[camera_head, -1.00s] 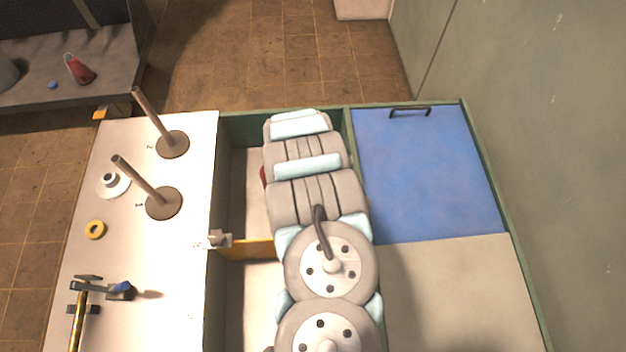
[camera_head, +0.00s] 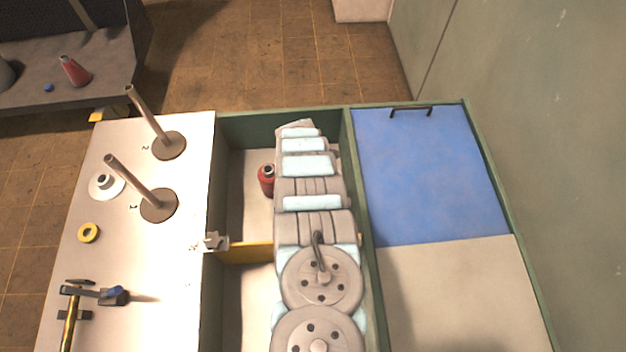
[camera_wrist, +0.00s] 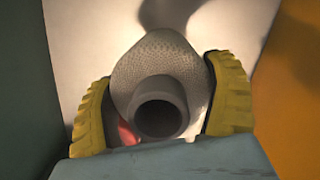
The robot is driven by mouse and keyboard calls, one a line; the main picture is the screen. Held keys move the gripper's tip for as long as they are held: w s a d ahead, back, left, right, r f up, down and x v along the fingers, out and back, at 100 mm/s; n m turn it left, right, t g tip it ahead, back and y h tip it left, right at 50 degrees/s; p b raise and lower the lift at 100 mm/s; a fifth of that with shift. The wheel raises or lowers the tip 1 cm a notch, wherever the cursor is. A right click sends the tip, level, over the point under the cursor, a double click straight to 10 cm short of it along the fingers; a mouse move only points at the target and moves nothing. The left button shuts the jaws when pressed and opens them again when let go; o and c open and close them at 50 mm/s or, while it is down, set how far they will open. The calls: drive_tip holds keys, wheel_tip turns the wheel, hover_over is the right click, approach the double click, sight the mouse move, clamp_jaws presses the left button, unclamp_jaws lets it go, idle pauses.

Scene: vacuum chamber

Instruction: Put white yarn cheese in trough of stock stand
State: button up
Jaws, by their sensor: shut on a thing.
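In the wrist view, my gripper (camera_wrist: 158,92) has its two yellow ribbed fingers shut on the white yarn cheese (camera_wrist: 165,60), a pale textured package on a grey hollow tube whose open end faces the camera. My arm hides the gripper and cheese in the head view. The green-walled stand (camera_head: 280,119) has a long trough, with a pale floor (camera_head: 240,205) and a yellow divider (camera_head: 248,252). My arm reaches over the trough's right side. The wrist view shows a pale surface, a dark wall at left and an orange-yellow panel at right; the cheese's height is unclear.
A red yarn package (camera_head: 267,181) stands in the trough's far part, left of my arm. A blue panel (camera_head: 430,175) lies right.

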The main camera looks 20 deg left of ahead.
drive_tip(key=shift+w+a+f+b, duration=0.15)
drive_tip(key=shift+w+f+b, duration=0.15)
drive_tip(key=shift+f+b, duration=0.15)
drive_tip(key=shift+w+a+f+b, duration=0.15)
drive_tip(key=shift+w+f+b, duration=0.1)
drive_tip(key=shift+f+b, duration=0.2)
drive_tip(key=shift+w+f+b, duration=0.3)
drive_tip(key=shift+f+b, duration=0.25)
drive_tip(key=shift+w+a+f+b, duration=0.2)
drive_tip(key=shift+w+f+b, duration=0.2)
drive_tip(key=shift+b, duration=0.6)
drive_tip(key=shift+w, duration=0.1)
drive_tip(key=shift+w+a+f+b, duration=0.1)
drive_tip(key=shift+w+f+b, duration=0.25)
drive_tip(key=shift+b, duration=0.4)
drive_tip(key=f, duration=0.1)
drive_tip(key=f+b, duration=0.2)
drive_tip(key=shift+s, duration=0.25)
drive_tip(key=shift+r, duration=0.1)
drive_tip(key=shift+w, duration=0.15)
drive_tip(key=shift+b, duration=0.3)
